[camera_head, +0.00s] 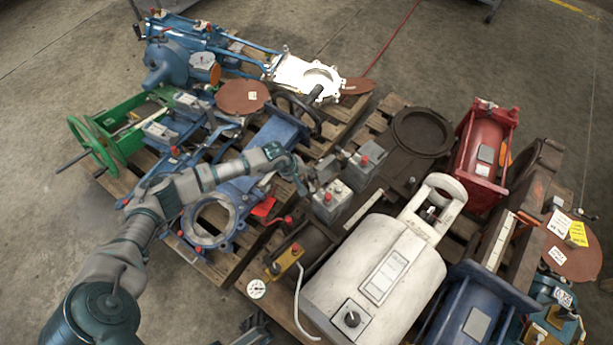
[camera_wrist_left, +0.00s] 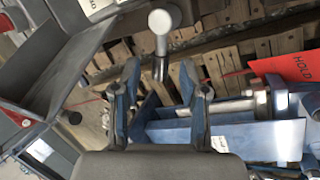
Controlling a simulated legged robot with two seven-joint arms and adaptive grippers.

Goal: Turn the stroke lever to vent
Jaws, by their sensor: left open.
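My left gripper (camera_head: 312,180) reaches in over the middle pallet, beside grey boxes with red knobs. In the left wrist view the left gripper (camera_wrist_left: 162,95) is open, its two dark fingers apart. A short metal lever with a rounded pale end (camera_wrist_left: 160,25) stands just beyond and between the fingertips; it may be the stroke lever. Nothing shows held. In the head view I cannot pick this lever out beside the gripper. No vent marking is readable.
Grey control boxes (camera_head: 330,203) stand close to the gripper. A red HOLD tag (camera_wrist_left: 290,65) hangs at the wrist view's right. Blue valve bodies (camera_head: 210,220) lie left, a large white actuator (camera_head: 375,275) right, a red cylinder (camera_head: 485,150) farther right. Open concrete floor (camera_head: 60,60) lies at upper left.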

